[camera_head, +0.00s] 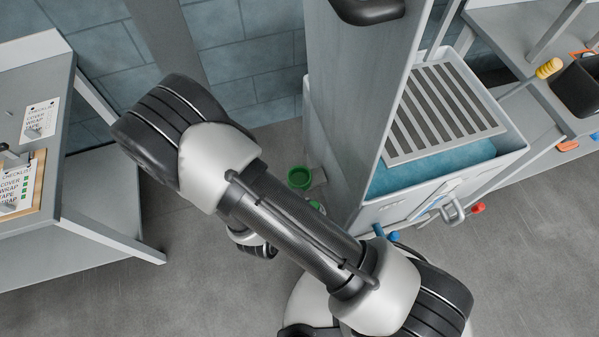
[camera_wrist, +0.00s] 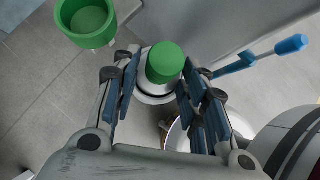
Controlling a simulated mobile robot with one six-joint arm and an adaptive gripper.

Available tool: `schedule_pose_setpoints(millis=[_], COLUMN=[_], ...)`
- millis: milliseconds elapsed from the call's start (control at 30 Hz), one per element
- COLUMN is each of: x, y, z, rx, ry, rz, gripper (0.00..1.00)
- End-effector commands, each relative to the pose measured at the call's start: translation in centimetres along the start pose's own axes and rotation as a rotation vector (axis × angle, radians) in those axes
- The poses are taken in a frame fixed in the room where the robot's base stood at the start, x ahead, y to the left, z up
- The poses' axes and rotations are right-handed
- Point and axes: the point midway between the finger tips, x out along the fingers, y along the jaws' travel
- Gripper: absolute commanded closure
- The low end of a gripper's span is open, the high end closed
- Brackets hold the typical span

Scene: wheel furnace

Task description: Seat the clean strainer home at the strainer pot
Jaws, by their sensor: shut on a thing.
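In the wrist view my gripper (camera_wrist: 160,75) is shut on a cylinder with a green top and a pale lower part, apparently the strainer (camera_wrist: 165,62). Its top faces the camera, and a finger stands on each side. A pale round rim shows around its lower part; I cannot tell whether the two touch or what the rim belongs to. In the head view my arm hides the gripper; a bit of green (camera_head: 316,206) shows beside the arm. I cannot pick out the strainer pot for certain.
An open green cup (camera_wrist: 88,18) is at upper left in the wrist view and by the grey column in the head view (camera_head: 300,177). A blue-handled lever (camera_wrist: 262,56) is close on the right. A tank with a slatted grate (camera_head: 445,110) stands right; a checklist bench (camera_head: 55,75) stands left.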

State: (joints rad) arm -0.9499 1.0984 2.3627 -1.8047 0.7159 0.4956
Motion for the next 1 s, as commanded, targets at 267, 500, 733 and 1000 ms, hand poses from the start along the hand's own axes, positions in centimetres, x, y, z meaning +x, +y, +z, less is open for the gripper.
schedule_pose_setpoints(millis=[267, 500, 733, 1000], x=[0.42, 0.71, 0.71, 0.7], y=[0.0, 0.0, 0.0, 0.01], z=[-0.35, -0.59, -0.61, -0.59], rx=[0.0, 0.0, 0.0, 0.0], ry=[0.0, 0.0, 0.001, 0.0], rz=[0.001, 0.0, 0.0, 0.0], gripper=[0.93, 0.58, 0.42, 0.37])
